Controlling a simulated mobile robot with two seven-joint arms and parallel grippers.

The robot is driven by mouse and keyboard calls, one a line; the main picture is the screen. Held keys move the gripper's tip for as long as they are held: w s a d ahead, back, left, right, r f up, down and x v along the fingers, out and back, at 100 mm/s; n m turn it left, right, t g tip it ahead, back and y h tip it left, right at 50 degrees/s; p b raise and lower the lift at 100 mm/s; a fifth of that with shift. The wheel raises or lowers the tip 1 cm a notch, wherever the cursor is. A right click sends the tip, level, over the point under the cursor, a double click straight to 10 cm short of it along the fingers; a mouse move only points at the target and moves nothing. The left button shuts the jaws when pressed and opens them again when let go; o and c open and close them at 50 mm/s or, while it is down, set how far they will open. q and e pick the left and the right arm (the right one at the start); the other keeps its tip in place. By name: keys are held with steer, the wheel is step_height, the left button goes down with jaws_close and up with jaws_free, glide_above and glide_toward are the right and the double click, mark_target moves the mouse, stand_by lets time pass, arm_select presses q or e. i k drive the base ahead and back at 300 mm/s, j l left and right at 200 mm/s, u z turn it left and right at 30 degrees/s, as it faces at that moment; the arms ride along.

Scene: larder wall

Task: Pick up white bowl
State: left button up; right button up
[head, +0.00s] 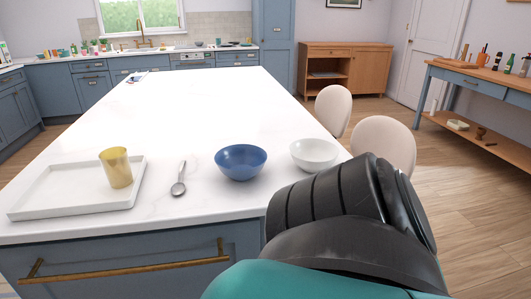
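The white bowl (314,154) stands upright on the white island top, near its right edge and just right of a blue bowl (241,162). It looks empty. A large part of my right arm fills the lower right of the head view, in front of and below the white bowl. My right gripper is not visible. My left arm and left gripper are not in view.
A white tray (48,194) with a gold cup (116,168) stands at the left front of the island (200,105). A spoon (179,181) lies between tray and blue bowl. Two pale chairs (384,141) stand along the right edge. The island's middle is clear.

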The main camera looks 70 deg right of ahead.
mark_target(311, 155)
steer(key=z, duration=2.7)
